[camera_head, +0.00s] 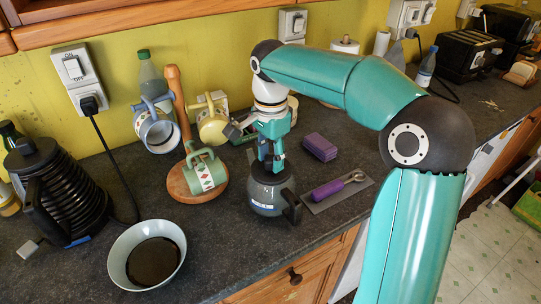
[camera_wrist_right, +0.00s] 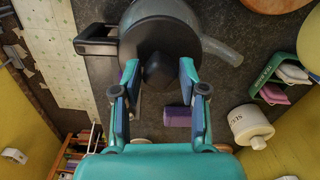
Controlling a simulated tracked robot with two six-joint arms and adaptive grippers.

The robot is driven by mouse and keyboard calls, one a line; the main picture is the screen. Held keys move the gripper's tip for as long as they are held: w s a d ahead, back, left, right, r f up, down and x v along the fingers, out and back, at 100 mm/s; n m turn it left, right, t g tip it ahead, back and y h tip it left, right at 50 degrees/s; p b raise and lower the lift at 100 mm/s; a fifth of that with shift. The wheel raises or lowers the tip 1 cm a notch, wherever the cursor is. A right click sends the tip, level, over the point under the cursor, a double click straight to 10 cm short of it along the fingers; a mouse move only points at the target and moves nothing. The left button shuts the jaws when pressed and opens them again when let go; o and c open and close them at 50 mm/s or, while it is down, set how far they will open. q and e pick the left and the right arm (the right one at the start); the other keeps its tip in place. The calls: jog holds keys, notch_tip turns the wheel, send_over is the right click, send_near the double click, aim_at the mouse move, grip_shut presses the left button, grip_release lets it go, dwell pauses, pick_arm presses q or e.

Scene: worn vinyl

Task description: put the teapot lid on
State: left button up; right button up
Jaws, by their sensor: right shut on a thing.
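The grey teapot (camera_head: 266,199) stands upright on the dark worktop, its black handle (camera_head: 293,206) towards the right front. In the right wrist view its spout (camera_wrist_right: 222,50) points right and its handle (camera_wrist_right: 95,40) points left. The dark lid (camera_head: 272,176) is at the teapot's top, under my right gripper (camera_head: 271,158). In the wrist view the right gripper (camera_wrist_right: 160,78) has one finger on each side of the lid's dark knob (camera_wrist_right: 158,71) and is shut on the lid. The lid looks in line with the opening; whether it touches the rim is hidden. My left gripper is not in view.
A mug tree (camera_head: 177,187) with several mugs stands left. A bowl (camera_head: 119,262) and black kettle (camera_head: 62,193) are farther left.

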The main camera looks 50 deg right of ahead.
jog(key=o, duration=1.3)
jog(key=shift+r, duration=0.2)
jog(key=shift+r+p, duration=2.1)
jog(key=shift+p, duration=0.1)
notch_tip(320, 180, up, 12)
jog(key=shift+f, duration=0.1)
